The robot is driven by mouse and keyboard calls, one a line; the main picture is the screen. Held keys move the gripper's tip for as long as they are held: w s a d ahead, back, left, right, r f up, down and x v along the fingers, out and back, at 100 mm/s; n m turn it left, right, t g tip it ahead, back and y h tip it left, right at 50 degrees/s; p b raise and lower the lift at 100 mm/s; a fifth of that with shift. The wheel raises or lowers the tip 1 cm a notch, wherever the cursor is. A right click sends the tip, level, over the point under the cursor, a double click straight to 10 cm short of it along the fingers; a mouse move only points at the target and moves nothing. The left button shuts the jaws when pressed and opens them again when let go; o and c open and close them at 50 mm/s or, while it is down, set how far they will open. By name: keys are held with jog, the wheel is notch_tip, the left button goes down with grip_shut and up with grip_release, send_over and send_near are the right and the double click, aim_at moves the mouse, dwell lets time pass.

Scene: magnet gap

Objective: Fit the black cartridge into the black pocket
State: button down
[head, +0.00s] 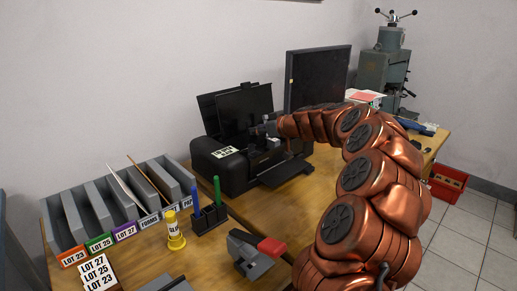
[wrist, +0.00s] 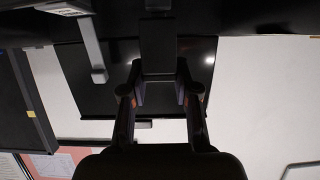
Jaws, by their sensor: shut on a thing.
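A black printer (head: 228,165) with its lid (head: 245,110) raised stands on the wooden desk. My gripper (head: 264,132) is at the printer's opening, in front of the raised lid. In the wrist view my gripper (wrist: 160,82) has its two fingers closed on the sides of a dark block, which I take for the black cartridge (wrist: 158,48). The cartridge's far end merges with the dark printer body at the top of that view. I cannot tell whether it touches the printer. The black pocket cannot be made out in either view.
A dark upright panel (head: 318,78) stands behind my forearm. A grey press (head: 384,68) stands at the back right.

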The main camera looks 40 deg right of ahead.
aim_at(252, 146)
jog(key=shift+f, duration=3.15)
jog(key=shift+f+b, duration=0.4)
jog(key=shift+b, duration=0.45)
